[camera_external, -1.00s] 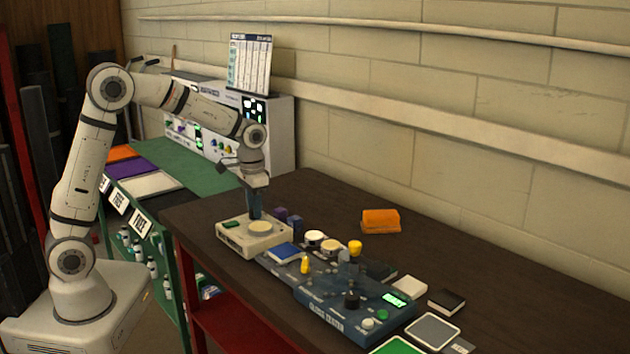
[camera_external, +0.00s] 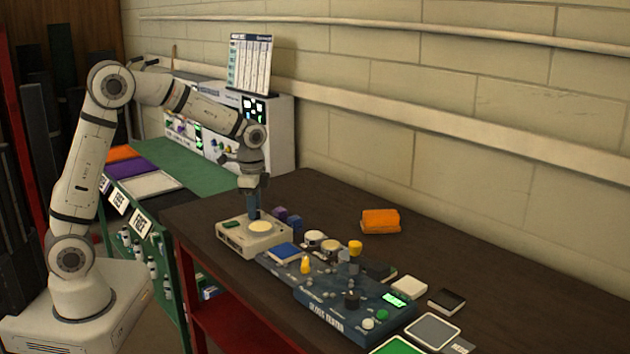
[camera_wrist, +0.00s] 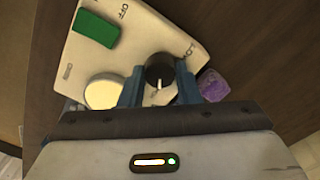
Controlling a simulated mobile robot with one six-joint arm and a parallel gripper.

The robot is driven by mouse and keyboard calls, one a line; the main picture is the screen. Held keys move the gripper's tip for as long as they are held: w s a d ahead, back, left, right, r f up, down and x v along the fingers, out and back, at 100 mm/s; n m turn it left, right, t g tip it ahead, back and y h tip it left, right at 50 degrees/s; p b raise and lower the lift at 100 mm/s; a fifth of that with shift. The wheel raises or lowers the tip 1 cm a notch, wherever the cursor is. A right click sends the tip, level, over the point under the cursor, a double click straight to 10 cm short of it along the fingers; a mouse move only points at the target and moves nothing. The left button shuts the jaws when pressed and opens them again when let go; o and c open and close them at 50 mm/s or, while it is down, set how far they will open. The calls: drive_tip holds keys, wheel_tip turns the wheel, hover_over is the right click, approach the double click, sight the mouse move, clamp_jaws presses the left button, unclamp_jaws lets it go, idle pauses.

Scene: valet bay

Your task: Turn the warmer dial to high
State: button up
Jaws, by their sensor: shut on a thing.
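The warmer (camera_external: 270,248) is a cream box near the left end of the dark table, with a pale round plate and a green patch on top. In the wrist view the warmer (camera_wrist: 140,40) shows a black dial (camera_wrist: 160,66) with a white pointer line, which points toward my gripper's palm. "OFF" and what looks like "LO" are printed nearby; no high mark is readable. My gripper (camera_wrist: 160,78) has its blue fingers on both sides of the dial and is shut on it. In the external view my gripper (camera_external: 253,213) points down onto the warmer and hides the dial.
A purple block (camera_wrist: 212,85) sits close beside the warmer. A blue control panel (camera_external: 335,312) with several knobs lies to the right. An orange block (camera_external: 380,221) stands farther back, with bare table around it.

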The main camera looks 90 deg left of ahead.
idle(0.3)
drive_tip(key=o, duration=1)
drive_tip(key=shift+c, duration=0.2)
wheel_tip(320, 180, up, 8)
drive_tip(key=shift+f, duration=0.1)
drive_tip(key=s+d+r+t, duration=0.1)
drive_tip(key=s+d, duration=0.1)
drive_tip(key=d, duration=0.7)
drive_tip(key=s+d+r, duration=0.1)
drive_tip(key=s+d, duration=0.1)
drive_tip(key=d, duration=0.6)
drive_tip(key=s+d+f, duration=0.2)
drive_tip(key=s+d, duration=0.3)
drive_tip(key=d, duration=0.1)
drive_tip(key=s+d+f+n+t, duration=0.1)
drive_tip(key=s+d+f, duration=0.1)
drive_tip(key=s+d, duration=0.4)
drive_tip(key=shift+d+f+t, duration=0.3)
drive_tip(key=shift+d, duration=0.05)
